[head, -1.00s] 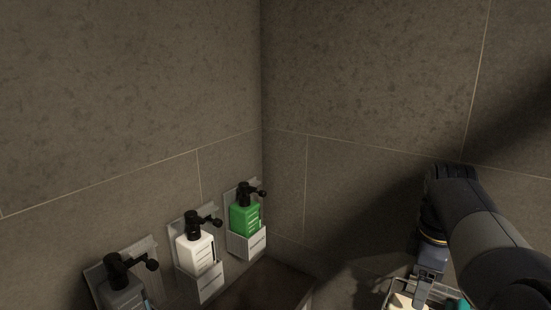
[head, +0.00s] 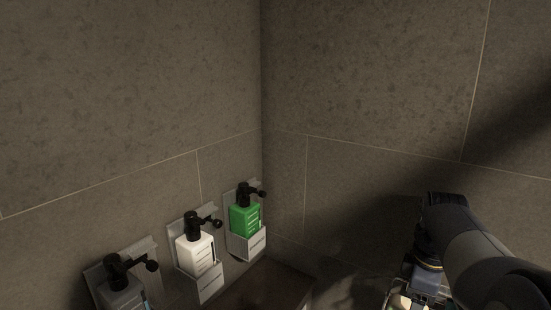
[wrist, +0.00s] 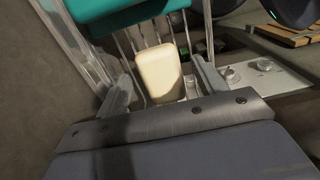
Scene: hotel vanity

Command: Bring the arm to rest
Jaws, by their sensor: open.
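My gripper (head: 412,290) is at the bottom right of the head view, at the end of my bent arm, and its tips are cut off by the frame edge. In the wrist view my gripper (wrist: 163,78) has its two metal fingers spread apart. A cream-coloured block (wrist: 160,74) shows between and beyond the fingers, apparently in a wire rack (wrist: 185,40). I cannot tell whether the fingers touch it.
A teal item (wrist: 120,14) is at the top of the wrist view. A pale panel with knobs (wrist: 260,78) and a wooden slatted piece (wrist: 290,32) lie right. Wall dispensers, green (head: 245,220), white (head: 195,254) and grey (head: 122,293), stand left of my arm.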

